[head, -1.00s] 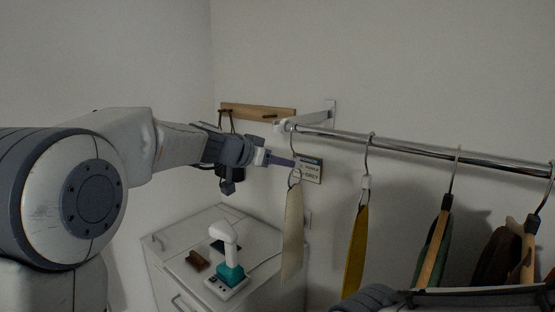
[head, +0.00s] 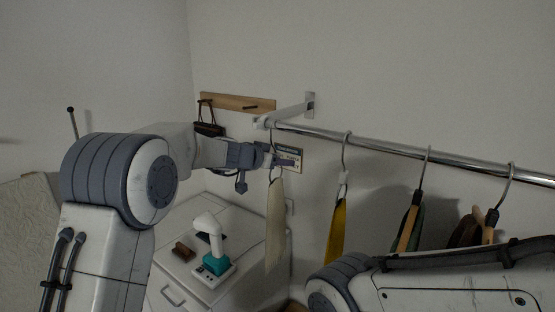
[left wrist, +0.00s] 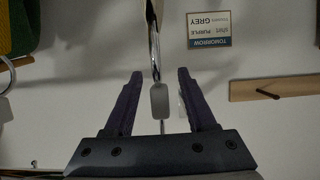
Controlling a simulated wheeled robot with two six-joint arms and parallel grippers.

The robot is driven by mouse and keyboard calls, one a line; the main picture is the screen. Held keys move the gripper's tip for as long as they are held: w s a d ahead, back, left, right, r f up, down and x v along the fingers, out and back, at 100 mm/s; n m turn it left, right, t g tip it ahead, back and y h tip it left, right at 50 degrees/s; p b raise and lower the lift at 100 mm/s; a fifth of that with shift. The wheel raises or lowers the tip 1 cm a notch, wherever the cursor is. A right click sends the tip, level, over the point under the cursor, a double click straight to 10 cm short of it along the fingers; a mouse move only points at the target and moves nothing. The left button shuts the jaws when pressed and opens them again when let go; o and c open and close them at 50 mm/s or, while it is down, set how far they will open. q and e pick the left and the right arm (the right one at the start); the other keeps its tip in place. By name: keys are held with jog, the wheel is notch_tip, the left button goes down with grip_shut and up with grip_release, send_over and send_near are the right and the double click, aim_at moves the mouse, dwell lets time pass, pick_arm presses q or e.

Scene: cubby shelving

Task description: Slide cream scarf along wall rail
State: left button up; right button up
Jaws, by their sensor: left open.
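The cream scarf (head: 275,223) hangs from a metal hook at the left end of the wall rail (head: 400,150). My left gripper (head: 281,161) is at that hook, just above the scarf. In the left wrist view, the left gripper (left wrist: 157,75) is open. Its two dark fingers stand on either side of the hook's metal stem (left wrist: 155,52) and a small pale plate (left wrist: 159,101), with gaps visible. My right gripper is out of view; only my right arm shows at the lower right.
A yellow scarf (head: 337,228) and darker garments on wooden hangers (head: 410,222) hang further right. A sign (head: 289,156) and a wooden peg board (head: 238,103) are on the wall. A white cabinet (head: 250,222) below holds a white and teal device (head: 212,250).

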pick_arm(q)
grip_shut()
jog(key=s+d+b, duration=0.5)
jog(key=s+d, duration=0.2)
jog(key=d, duration=0.3)
dwell(0.9)
jog(key=shift+s, duration=0.1)
jog(key=shift+b, duration=0.35)
grip_release()
